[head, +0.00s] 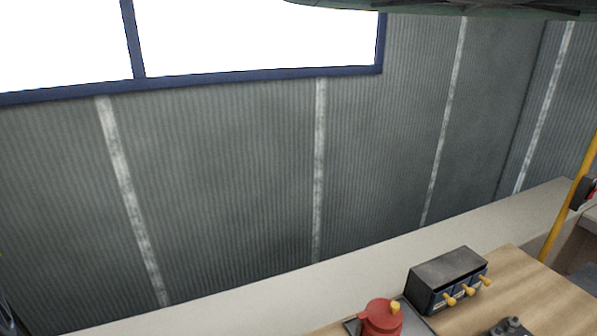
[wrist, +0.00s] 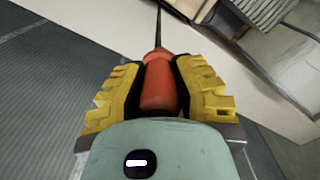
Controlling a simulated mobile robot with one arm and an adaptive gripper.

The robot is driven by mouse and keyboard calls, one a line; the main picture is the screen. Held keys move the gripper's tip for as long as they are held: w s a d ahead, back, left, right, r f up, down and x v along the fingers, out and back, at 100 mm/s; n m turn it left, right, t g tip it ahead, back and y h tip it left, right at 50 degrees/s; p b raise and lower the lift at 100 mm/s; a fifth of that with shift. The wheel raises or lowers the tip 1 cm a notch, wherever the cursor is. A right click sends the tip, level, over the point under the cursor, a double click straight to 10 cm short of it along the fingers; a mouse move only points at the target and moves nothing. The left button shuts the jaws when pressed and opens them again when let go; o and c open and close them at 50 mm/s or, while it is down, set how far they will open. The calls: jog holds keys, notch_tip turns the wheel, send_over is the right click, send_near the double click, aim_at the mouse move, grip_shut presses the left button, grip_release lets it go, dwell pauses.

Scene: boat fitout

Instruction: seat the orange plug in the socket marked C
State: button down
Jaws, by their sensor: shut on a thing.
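My gripper (wrist: 160,80) shows in the wrist view, with its yellow-backed fingers shut on the orange plug (wrist: 158,85). The plug is an orange-red rounded body, narrower at its far end, where a thin dark cable-like strand runs up out of the picture. No socket marked C can be made out in either view. The head view shows neither my gripper nor the plug.
In the head view a dark box (head: 447,278) with several yellow knobs stands on the wooden worktop (head: 545,290). A red object with a yellow top (head: 381,319) and a small grey part (head: 509,327) are near it. A yellow pole (head: 567,215) rises at right. A ribbed wall stands behind.

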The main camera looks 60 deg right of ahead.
jog(key=shift+s+a+f, duration=0.1)
jog(key=shift+a+f, duration=0.2)
jog(key=shift+f, duration=0.35)
jog(key=shift+w+f, duration=0.2)
jog(key=shift+w, duration=0.1)
jog(key=shift+s+f+n, duration=0.1)
jog(key=shift+f+n, duration=0.2)
jog(key=shift+f, duration=0.3)
jog(key=shift+f, duration=0.1)
jog(key=shift+f, duration=0.25)
jog(key=shift+d+f, duration=0.25)
jog(key=shift+f, duration=0.2)
